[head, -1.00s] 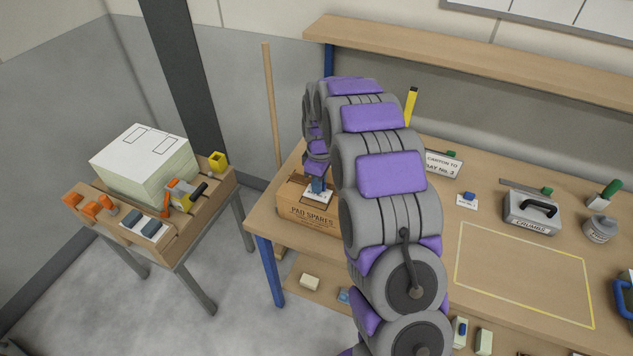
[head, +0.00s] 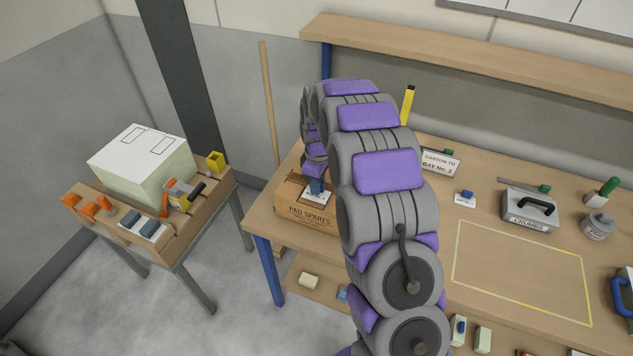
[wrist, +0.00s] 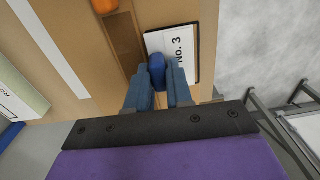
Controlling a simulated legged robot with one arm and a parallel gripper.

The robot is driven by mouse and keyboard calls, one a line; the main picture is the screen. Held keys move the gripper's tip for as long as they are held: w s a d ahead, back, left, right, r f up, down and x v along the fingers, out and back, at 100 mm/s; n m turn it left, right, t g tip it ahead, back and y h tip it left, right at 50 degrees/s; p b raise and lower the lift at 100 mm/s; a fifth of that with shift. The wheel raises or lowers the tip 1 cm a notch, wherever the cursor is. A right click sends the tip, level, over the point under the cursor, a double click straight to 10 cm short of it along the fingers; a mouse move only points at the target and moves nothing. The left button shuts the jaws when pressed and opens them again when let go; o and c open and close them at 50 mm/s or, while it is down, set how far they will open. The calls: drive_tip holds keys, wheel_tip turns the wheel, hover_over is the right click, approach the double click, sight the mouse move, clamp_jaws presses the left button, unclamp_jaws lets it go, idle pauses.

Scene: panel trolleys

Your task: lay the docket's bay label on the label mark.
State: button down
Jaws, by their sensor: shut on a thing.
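My gripper (wrist: 160,90) is shut on the blue knob (wrist: 157,72) of a white bay label (wrist: 184,42) that reads "NO. 3". In the head view my gripper (head: 316,186) is at the top of the "PAD SPARES" carton (head: 296,213). The label lies flat at or just above the carton top; I cannot tell if it touches. A thin dark line of the label mark (wrist: 198,62) shows along the label's right edge; the label hides the rest. The docket (head: 440,161), reading "CARTON TO BAY No. 3", stands on the bench behind my arm.
Another small label with a blue knob (head: 466,199) lies on the bench (head: 480,235). The "CRUMBS" box (head: 529,212) and a grey tin (head: 598,228) stand to the right. A yellow outlined area (head: 522,273) is bare. A trolley (head: 205,213) with a white-topped stack stands left.

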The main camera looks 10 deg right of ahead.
drive_tip(key=shift+a+f, duration=0.15)
drive_tip(key=shift+f, duration=0.6)
drive_tip(key=c, duration=0.9)
unclamp_jaws()
drive_tip(key=shift+s, duration=0.1)
drive_tip(key=shift+c, duration=0.2)
drive_tip(key=shift+r, duration=0.1)
drive_tip(key=shift+w+r, duration=0.2)
drive_tip(key=shift+r, duration=0.25)
drive_tip(key=shift+d+r+p, duration=0.15)
drive_tip(key=shift+r+p, duration=0.1)
drive_tip(key=shift+r, duration=0.25)
drive_tip(key=shift+d+r+p, duration=0.15)
drive_tip(key=shift+r+p, duration=0.05)
drive_tip(key=shift+r, duration=0.3)
drive_tip(key=shift+a+r+p, duration=0.2)
drive_tip(key=shift+r+p, duration=0.1)
drive_tip(key=shift+r, duration=0.6)
drive_tip(key=shift+a+r+p, duration=0.15)
drive_tip(key=shift+r+p, duration=0.1)
drive_tip(key=shift+r, duration=0.6)
drive_tip(key=shift+d+r, duration=0.2)
drive_tip(key=shift+r, duration=0.45)
